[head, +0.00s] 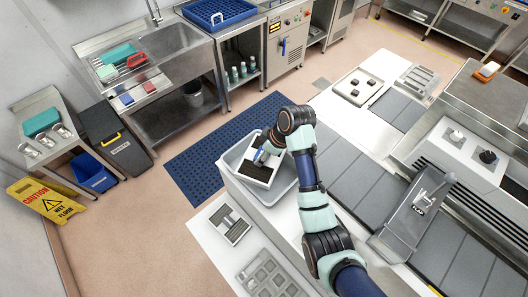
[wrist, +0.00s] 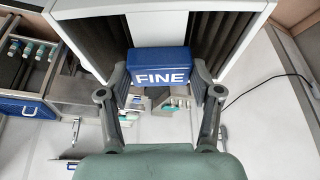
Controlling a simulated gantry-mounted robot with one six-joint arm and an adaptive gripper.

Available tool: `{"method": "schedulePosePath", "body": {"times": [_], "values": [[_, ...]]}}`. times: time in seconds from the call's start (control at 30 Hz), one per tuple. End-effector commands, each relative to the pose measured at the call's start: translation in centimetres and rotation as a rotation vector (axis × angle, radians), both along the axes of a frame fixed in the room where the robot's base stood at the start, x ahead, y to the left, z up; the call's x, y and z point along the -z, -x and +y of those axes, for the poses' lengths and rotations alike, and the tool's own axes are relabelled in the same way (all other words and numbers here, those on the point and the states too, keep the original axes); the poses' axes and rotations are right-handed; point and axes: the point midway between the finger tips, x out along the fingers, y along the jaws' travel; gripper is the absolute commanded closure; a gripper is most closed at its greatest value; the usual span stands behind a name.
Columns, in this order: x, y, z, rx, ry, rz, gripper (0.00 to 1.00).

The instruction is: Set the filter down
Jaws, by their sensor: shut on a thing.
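The filter is a white-framed block with dark pleats (head: 256,173), shown in the head view at the grey tub. It also fills the top of the wrist view (wrist: 160,22). A blue grip block marked FINE (wrist: 160,66) sticks out of its near side. My gripper (wrist: 160,80) is shut on this blue block, one finger at each end. In the head view my gripper (head: 264,154) is at the filter's upper edge. The filter overlaps the left part of the tub (head: 290,195); I cannot tell whether it touches the tub. The filter's far side is hidden.
A white panel with a dark-slotted plate (head: 231,224) lies left of the tub's front. A grey tray with square pockets (head: 268,277) is nearer. A grey conveyor (head: 352,150) runs to the right. A blue floor mat (head: 205,165) lies behind the tub.

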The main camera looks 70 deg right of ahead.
Motion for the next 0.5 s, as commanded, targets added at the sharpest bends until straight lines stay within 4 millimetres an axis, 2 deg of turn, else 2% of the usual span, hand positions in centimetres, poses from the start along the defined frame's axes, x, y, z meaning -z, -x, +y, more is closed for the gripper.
{"method": "schedulePosePath", "body": {"times": [0.5], "values": [[1.0,0.0,0.0,0.000,0.000,0.000,0.78]]}}
